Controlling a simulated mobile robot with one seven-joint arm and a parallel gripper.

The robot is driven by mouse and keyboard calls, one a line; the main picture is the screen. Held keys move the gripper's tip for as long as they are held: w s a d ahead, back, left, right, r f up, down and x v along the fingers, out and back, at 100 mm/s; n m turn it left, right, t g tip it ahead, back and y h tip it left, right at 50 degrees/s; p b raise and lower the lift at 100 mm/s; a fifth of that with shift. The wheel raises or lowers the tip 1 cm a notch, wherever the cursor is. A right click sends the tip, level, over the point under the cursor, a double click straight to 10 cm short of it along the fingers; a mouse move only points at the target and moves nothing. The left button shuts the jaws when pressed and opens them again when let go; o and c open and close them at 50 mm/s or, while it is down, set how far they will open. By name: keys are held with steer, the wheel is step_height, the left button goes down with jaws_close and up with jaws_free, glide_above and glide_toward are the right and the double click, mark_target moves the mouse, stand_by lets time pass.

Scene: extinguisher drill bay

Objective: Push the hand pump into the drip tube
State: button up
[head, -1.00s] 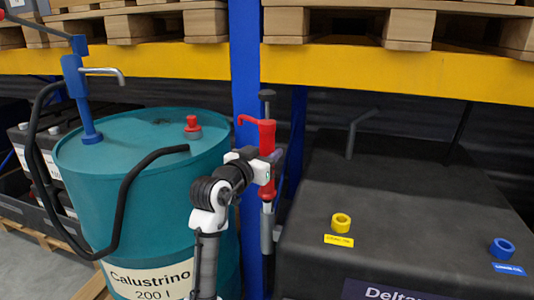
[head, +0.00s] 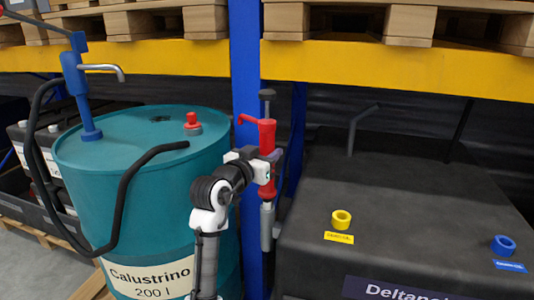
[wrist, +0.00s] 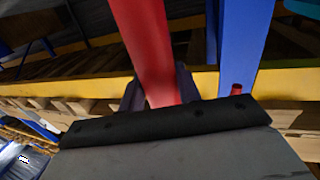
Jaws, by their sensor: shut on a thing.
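The hand pump (head: 267,135) is red, with a black handle on top and a red hooked spout to the left. It stands upright in front of the blue rack post. My gripper (head: 268,170) is shut around the lower part of its red body. In the wrist view the red body of the pump (wrist: 148,50) runs between the fingers (wrist: 160,90). The grey drip tube (head: 267,230) is upright directly below the pump. A short pale pipe shows between the red body and the tube; how deep it sits in the tube I cannot tell.
A teal drum (head: 135,185) with a blue pump (head: 80,90) and a black hose stands at left. The yellow rack beam (head: 400,70) crosses behind.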

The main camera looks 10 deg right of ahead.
steer(key=shift+f+b, duration=1.8)
steer(key=shift+f, duration=0.55)
stand_by(1.4)
steer(key=o, duration=1.2)
steer(key=shift+c, duration=0.2)
steer(key=b+v, duration=0.1)
steer(key=v, duration=0.8)
stand_by(0.4)
